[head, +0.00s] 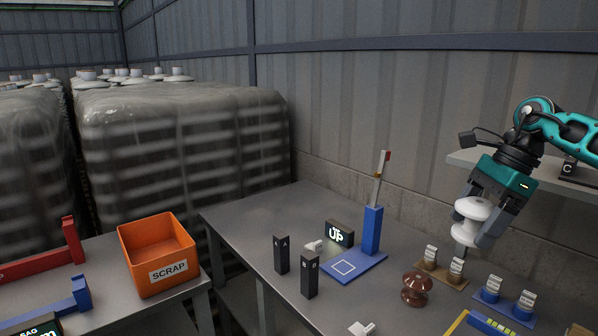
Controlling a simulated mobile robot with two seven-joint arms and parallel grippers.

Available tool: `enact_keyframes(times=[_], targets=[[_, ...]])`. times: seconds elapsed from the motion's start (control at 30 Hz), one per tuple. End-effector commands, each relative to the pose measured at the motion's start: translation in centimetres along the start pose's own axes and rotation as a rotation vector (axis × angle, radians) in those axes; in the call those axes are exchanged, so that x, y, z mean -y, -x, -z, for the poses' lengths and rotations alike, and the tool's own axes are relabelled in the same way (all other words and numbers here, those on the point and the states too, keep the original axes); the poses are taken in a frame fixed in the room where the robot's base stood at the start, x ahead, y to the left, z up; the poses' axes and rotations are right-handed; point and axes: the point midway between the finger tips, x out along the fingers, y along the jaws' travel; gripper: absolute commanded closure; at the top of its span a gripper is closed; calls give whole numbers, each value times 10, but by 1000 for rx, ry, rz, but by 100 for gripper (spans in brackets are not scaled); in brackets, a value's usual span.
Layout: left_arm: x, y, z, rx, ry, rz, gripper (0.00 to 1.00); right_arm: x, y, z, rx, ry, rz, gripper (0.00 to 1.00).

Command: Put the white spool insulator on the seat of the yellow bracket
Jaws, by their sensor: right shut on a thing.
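My right gripper (483,218), coming in from the right, points down and is shut on the white spool insulator (470,209). It holds the spool above the grey table, over the back of the tan board; part of the spool is hidden by the fingers. A yellow edge (455,323) shows at the bottom of the picture; it may belong to the yellow bracket, but most of it is cut off and no seat can be made out. My left gripper is out of view.
A brown spool insulator (416,289) stands near the tan board (440,272) with tags. Blue tagged holders (490,293) stand to the right. A blue stand (371,232) with a post, black blocks A (281,254) and B (310,276), and an orange scrap bin (157,255) are further left.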

Motion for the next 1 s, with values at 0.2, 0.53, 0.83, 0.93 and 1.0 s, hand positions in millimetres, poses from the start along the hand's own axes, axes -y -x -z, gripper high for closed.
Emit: enact_keyframes(times=[0.2, 0.53, 0.83, 0.93, 1.0], targets=[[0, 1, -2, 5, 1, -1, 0, -36, -65, -21, -1, 507, -217, 64], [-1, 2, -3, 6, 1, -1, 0, -115, -147, -48, -1, 1281, -534, 64], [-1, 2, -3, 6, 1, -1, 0, -139, -164, -53, -3, 1479, -612, 64], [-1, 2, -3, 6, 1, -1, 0, -139, -165, -53, -3, 1481, -613, 64], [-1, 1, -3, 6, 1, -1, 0, -139, -165, -53, -3, 1480, -612, 64]])
